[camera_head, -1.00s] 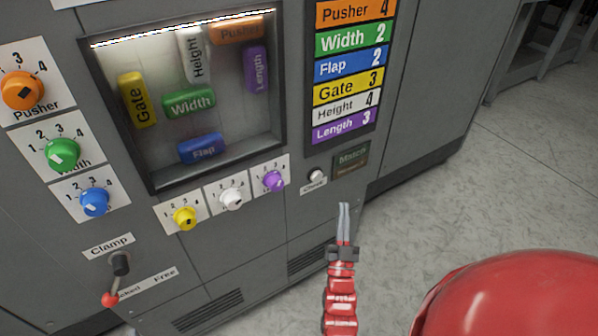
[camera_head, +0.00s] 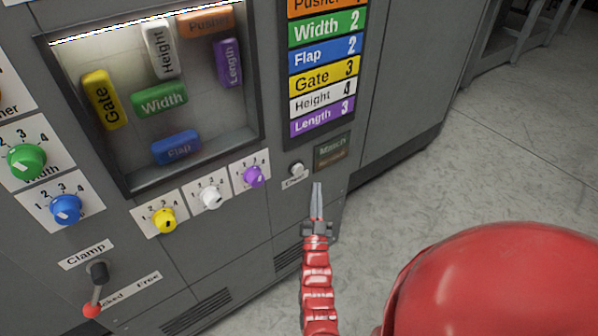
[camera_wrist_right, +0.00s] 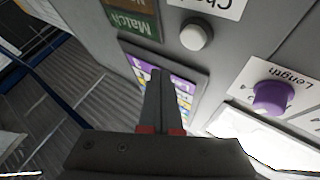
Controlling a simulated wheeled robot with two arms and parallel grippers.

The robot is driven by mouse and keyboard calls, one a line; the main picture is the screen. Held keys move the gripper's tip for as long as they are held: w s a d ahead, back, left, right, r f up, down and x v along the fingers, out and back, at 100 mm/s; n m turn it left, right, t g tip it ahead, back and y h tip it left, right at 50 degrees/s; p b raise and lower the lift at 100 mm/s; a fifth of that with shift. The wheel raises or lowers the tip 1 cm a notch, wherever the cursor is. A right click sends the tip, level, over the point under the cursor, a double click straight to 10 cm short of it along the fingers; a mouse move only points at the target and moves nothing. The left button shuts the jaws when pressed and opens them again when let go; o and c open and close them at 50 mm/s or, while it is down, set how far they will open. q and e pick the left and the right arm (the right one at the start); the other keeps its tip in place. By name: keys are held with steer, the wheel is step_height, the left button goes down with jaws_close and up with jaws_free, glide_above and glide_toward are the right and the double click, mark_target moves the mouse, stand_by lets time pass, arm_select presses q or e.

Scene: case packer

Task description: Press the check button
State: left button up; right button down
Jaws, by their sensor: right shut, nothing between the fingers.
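The check button (camera_head: 297,169) is a small, round, whitish button on the grey machine panel, with a white "Check" label (camera_head: 295,183) under it. It also shows in the right wrist view (camera_wrist_right: 196,37) at the upper right, beyond the fingertips. My right gripper (camera_head: 317,186) is shut and empty, just below and to the right of the button in the head view. In the right wrist view its fingers (camera_wrist_right: 169,75) are together. They appear apart from the button; the exact gap is hard to tell. My left gripper is not in view.
A dark Match display (camera_head: 332,150) sits right of the button. A purple Length knob (camera_head: 254,176), a white knob (camera_head: 211,197) and a yellow knob (camera_head: 164,221) are to its left. The clamp lever (camera_head: 96,275) is at lower left. Open floor lies right of the machine.

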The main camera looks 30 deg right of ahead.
mark_target(302, 168)
steer(key=shift+w+a+b, duration=0.15)
steer(key=shift+w+b, duration=0.35)
steer(key=shift+w, duration=0.7)
steer(key=shift+w+a+b, duration=0.1)
steer(key=shift+w+b, duration=0.35)
steer(key=shift+w, duration=0.75)
steer(key=shift+w+b, duration=0.4)
steer(key=shift+w+b, duration=0.45)
steer(key=shift+w, duration=0.05)
stand_by(0.7)
steer(key=shift+s, duration=0.9)
